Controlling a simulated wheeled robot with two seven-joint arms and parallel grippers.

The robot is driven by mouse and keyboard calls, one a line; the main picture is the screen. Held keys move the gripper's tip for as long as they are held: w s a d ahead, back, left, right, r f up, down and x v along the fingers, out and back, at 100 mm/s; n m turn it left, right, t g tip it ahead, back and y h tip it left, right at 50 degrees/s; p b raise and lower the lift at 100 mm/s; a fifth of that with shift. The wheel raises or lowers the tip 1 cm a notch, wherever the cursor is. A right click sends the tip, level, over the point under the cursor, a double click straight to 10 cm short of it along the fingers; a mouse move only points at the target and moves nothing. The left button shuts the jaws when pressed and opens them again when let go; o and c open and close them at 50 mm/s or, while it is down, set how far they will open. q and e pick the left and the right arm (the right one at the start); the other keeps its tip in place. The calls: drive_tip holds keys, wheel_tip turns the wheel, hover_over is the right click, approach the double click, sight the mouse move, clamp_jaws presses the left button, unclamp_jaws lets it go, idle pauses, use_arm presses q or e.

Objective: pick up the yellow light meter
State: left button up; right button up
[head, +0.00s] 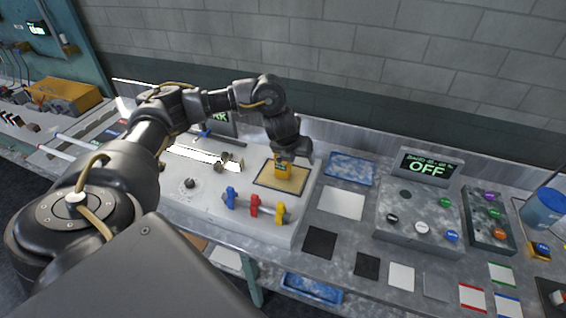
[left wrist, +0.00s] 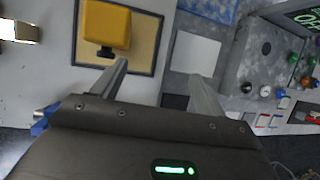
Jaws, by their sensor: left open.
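The yellow light meter (head: 283,171) stands on a tan pad with a dark border (head: 268,184) on the white bench panel. My left gripper (head: 291,155) is right by the top of the meter in the head view and partly hides it. In the left wrist view the meter (left wrist: 108,27) is a yellow block with a black knob, beyond the left finger's tip. The left gripper's fingers (left wrist: 158,70) are spread with nothing between them, and the meter is off to the left of the gap. My right gripper is not in view.
Blue, red and yellow clips (head: 254,205) stand on the panel's front part. A blue tray (head: 349,168) and a white square (head: 341,203) lie to the right. A control box with an "OFF" display (head: 427,168) stands further right. A wall rises behind.

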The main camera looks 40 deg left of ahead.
use_arm(q)
drive_tip(key=s+a+r+y, duration=0.1)
drive_tip(key=a+r, duration=0.3)
drive_tip(key=a, duration=0.3)
drive_tip(key=b, duration=0.2)
hover_over(283, 163)
drive_tip(key=shift+g, duration=0.4)
drive_tip(key=f, duration=0.5)
drive_tip(key=shift+s+a, duration=0.2)
drive_tip(key=shift+a, duration=0.15)
drive_tip(key=shift+w+a+f, duration=0.15)
drive_tip(key=shift+w+f, duration=0.15)
drive_tip(key=shift+f, duration=0.1)
drive_tip(key=shift+f+p, duration=0.35)
drive_tip(key=shift+f, duration=0.05)
drive_tip(key=p+x, duration=0.1)
drive_tip(key=x, duration=0.3)
drive_tip(key=shift+w+a+f+p, duration=0.15)
drive_tip(key=shift+w+p, duration=0.05)
drive_tip(key=shift+p, duration=0.1)
drive_tip(key=shift+c, duration=0.3)
